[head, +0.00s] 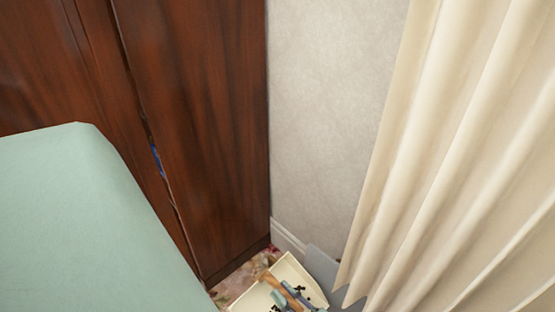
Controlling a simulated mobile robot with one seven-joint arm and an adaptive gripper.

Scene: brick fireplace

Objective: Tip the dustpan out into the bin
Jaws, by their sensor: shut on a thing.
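A cream dustpan (288,269) with dark bits of dirt on it shows at the bottom edge of the head view, partly cut off. My gripper (284,297), small and grey, is over the dustpan at a brown, handle-like piece (270,281). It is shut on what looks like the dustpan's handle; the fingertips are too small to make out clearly. I cannot make out a bin for certain. A plain grey surface (322,265) shows just behind the dustpan, and I cannot tell whether it is part of a bin.
A dark wooden cabinet (195,130) stands behind, with a narrow gap and something blue (157,160) in it. A pale green padded surface (65,225) fills the lower left. Cream curtains (460,150) hang on the right. A little patterned floor (238,285) shows by the dustpan.

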